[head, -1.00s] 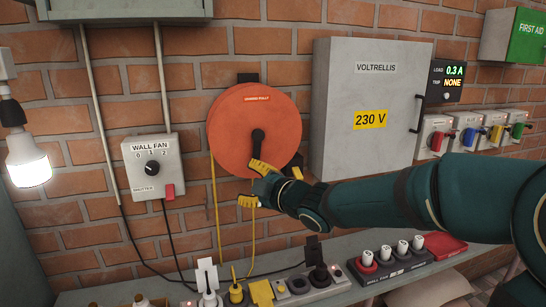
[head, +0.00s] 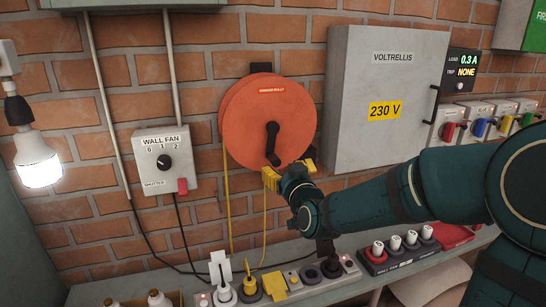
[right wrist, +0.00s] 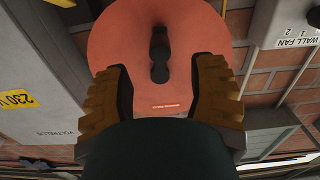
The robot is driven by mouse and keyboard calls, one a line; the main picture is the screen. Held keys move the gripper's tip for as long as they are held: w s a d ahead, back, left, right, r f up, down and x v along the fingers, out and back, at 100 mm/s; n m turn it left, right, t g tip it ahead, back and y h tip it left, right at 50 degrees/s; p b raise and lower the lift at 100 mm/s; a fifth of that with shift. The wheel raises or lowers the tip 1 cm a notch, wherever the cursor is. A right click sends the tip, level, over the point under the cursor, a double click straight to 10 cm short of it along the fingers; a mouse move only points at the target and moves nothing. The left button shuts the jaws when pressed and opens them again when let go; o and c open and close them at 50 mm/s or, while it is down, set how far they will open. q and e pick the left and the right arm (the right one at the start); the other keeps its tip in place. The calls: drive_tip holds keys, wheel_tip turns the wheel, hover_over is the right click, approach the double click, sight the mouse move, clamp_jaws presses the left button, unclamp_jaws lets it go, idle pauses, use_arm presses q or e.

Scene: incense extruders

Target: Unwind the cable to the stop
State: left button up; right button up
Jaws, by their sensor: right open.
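The orange cable reel (head: 245,110) hangs on the brick wall. Its black crank (head: 272,143) points downward from the hub. A yellow cable (head: 264,220) hangs from the reel in two strands towards the bench. My right gripper (head: 288,173) is open just below the crank, its yellow fingers spread side by side. In the right wrist view my open gripper (right wrist: 157,75) has a finger on each side of the crank (right wrist: 160,52) in the picture; nothing is clearly held. The reel (right wrist: 105,50) fills the middle there. My left gripper is out of view.
A grey 230 V cabinet (head: 375,145) stands right of the reel, a wall fan switch (head: 164,160) left of it. Below, a bench carries a power strip (head: 345,262) with several plugs. A lit bulb (head: 38,160) hangs at far left.

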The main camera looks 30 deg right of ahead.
sight(272, 157)
drive_tip(key=x, duration=0.8)
drive_tip(key=shift+w+d, duration=0.1)
drive_tip(key=shift+w, duration=0.15)
drive_tip(key=shift+c, duration=0.5)
clamp_jaws()
